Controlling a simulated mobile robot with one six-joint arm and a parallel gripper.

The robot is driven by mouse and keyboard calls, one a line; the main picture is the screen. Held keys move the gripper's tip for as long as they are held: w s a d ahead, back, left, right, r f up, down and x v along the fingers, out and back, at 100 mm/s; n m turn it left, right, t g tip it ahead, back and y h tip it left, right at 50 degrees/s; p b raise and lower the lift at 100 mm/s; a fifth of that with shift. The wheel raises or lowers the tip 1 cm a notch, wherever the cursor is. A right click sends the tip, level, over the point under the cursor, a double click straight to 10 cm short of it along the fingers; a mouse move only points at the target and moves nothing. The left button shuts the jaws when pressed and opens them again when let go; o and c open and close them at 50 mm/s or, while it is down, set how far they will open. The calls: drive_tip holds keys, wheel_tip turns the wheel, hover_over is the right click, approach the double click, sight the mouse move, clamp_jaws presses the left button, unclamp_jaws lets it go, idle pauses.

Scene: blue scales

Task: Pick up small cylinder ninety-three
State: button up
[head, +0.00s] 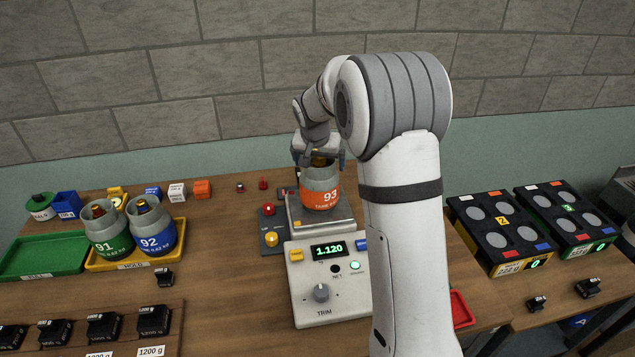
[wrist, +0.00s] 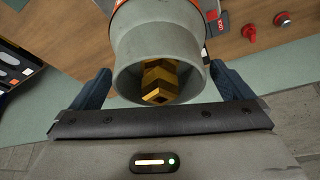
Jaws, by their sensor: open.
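Small cylinder ninety-three (head: 320,190) is grey with an orange band marked 93. It stands upright on the scale's metal plate (head: 338,224), whose display reads 1.120. My gripper (head: 318,156) is at the cylinder's top in the head view, partly hidden by my own arm. In the wrist view, the cylinder's grey collar (wrist: 158,50) with a brass valve (wrist: 158,82) inside lies between my two dark fingers (wrist: 160,88). The fingers are open, one on each side of the collar.
Green cylinder 91 (head: 107,232) and blue cylinder 92 (head: 152,228) stand in a yellow tray (head: 133,262) at left. An empty green tray (head: 45,257) is beside it. The scale's control box (head: 328,285) is in front. Black units (head: 500,235) stand at right.

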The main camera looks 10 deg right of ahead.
drive_tip(key=shift+f, duration=0.25)
drive_tip(key=shift+c, duration=0.6)
drive_tip(key=c, duration=1.9)
drive_tip(key=shift+w+r, duration=0.1)
drive_tip(key=shift+r, duration=0.1)
drive_tip(key=shift+c, duration=0.5)
